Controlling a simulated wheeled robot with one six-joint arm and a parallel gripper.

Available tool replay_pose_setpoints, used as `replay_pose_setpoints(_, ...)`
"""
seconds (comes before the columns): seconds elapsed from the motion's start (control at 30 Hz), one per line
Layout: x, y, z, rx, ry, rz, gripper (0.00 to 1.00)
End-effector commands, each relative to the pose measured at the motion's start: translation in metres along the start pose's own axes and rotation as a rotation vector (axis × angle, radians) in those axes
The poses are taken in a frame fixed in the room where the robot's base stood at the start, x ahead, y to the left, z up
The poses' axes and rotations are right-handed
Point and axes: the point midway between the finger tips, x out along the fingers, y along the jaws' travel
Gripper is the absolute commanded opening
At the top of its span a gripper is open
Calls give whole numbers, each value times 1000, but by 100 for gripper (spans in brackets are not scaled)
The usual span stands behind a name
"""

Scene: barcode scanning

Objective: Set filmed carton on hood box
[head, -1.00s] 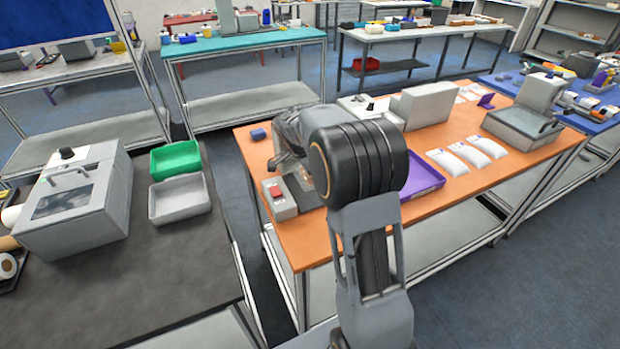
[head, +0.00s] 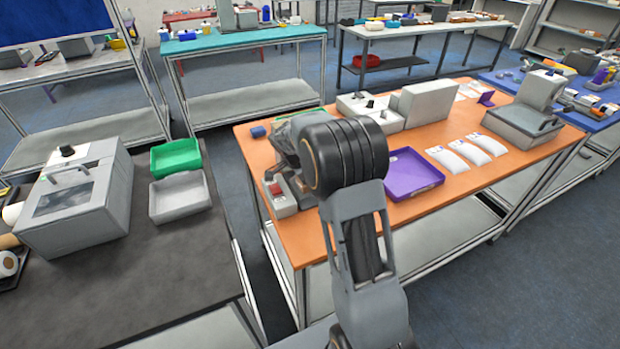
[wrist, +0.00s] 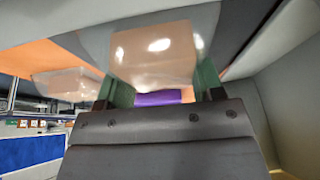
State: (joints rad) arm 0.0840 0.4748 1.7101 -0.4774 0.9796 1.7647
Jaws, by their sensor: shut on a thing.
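The filmed carton (wrist: 155,52) is a pale, peach-tinted block with glossy highlights. In the wrist view it sits between the two greenish fingers of my gripper (wrist: 164,80), which is shut on it. In the head view my arm hides both the gripper and the carton, over the left part of the orange table. I cannot tell for certain which thing is the hood box. Pale walls (wrist: 285,85) rise close to the right of the gripper in the wrist view. I cannot tell whether the carton touches anything beneath it.
A small grey unit with a red top (head: 280,197) stands at the orange table's left edge, beside my arm. A purple tray (head: 412,174) and white pouches (head: 466,152) lie to the right. Grey box-shaped equipment (head: 425,103) stands behind. A lidded machine (head: 75,205) stands on the left table.

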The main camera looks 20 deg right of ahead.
Motion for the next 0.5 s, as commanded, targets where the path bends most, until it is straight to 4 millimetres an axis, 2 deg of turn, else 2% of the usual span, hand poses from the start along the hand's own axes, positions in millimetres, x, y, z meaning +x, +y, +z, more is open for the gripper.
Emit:
replay_pose_setpoints(0.03,3,0,1,0,0,-1,31)
replay_pose_setpoints(0.07,1,0,0,0,0,0,64)
replay_pose_setpoints(0.1,1,0,0,0,0,0,68)
replay_pose_setpoints(0.3,1,0,0,0,0,0,87)
replay_pose_setpoints(0.5,1,0,0,0,0,0,87)
